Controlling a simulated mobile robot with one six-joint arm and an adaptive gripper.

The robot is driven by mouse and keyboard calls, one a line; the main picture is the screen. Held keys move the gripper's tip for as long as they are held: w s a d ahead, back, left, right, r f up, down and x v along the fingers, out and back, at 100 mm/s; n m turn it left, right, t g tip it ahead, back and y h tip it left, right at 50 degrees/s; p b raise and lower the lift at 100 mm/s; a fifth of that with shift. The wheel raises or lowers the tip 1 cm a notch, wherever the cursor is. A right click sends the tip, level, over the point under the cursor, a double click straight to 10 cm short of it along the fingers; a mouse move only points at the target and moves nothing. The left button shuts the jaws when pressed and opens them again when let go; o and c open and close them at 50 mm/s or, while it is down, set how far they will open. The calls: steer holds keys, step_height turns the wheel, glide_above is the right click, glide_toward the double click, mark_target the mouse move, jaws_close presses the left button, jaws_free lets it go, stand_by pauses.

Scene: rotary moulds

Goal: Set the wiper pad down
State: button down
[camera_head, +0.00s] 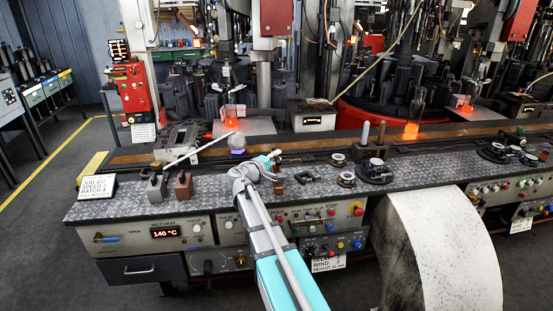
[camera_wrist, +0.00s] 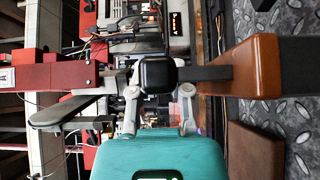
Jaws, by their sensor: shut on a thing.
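My gripper (camera_head: 272,163) is over the patterned metal bench top (camera_head: 215,190), near its middle. In the wrist view my gripper (camera_wrist: 160,75) is shut on the dark upright stem of what looks like the wiper pad. Its brown block (camera_wrist: 257,66) is at the end of the stem, towards the bench. The brown block also shows in the head view (camera_head: 278,185), just below my gripper. I cannot tell whether it touches the bench top. A second, darker brown block (camera_wrist: 257,152) lies beside it in the wrist view.
A grey block (camera_head: 157,188) and a reddish-brown block (camera_head: 183,185) stand to the left. A dark bracket (camera_head: 307,177) and round fixtures (camera_head: 346,179) are to the right. Glowing glass (camera_head: 413,115) stands behind. A white curved chute (camera_head: 440,245) drops at the front right.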

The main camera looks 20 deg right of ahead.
steer(key=shift+f, duration=0.15)
steer(key=c, duration=0.6)
jaws_free()
steer(key=shift+r, duration=0.2)
steer(key=v, duration=1.2)
steer(key=shift+f, duration=0.1)
steer(key=s+a+f+m+g+y, duration=0.1)
steer(key=s+f+m+g+y, duration=0.5)
steer(key=s+f, duration=0.5)
steer(key=s+a+f+y, duration=0.2)
steer(key=s+a+y, duration=0.1)
steer(key=s+a+f+g+y, duration=0.1)
steer(key=s+a+f+y, duration=0.2)
steer(key=a, duration=0.1)
steer(key=s+a+f+y, duration=0.2)
steer(key=s+a+y, duration=0.1)
steer(key=a+y, duration=0.1)
steer(key=shift+s+a+f+n+g, duration=0.1)
steer(key=shift+s+f+n+g, duration=0.1)
steer(key=shift+s+n+g, duration=0.2)
